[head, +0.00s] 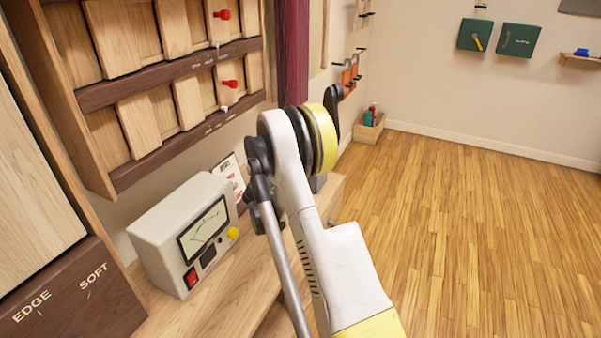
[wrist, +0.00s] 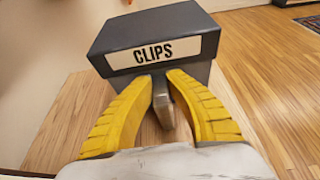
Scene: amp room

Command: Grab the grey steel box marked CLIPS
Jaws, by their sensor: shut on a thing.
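The grey steel box (wrist: 200,24), with a white label reading CLIPS, fills the top middle of the wrist view. My gripper (wrist: 168,88) has its two yellow fingers closed in on a small metal tab or handle on the front of the box, just below the label. The box appears to be over the wooden bench top; I cannot tell whether it touches the wood. In the head view my arm hides the gripper and nearly all of the box; a small grey patch shows right of the arm's joint.
A cream meter box (head: 185,232) with a dial stands on the wooden bench (head: 225,290), left of my arm. A wooden wall rack (head: 150,95) with red knobs hangs above. A wooden crate (head: 368,134) with bottles stands by the far wall. The wood floor at right is clear.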

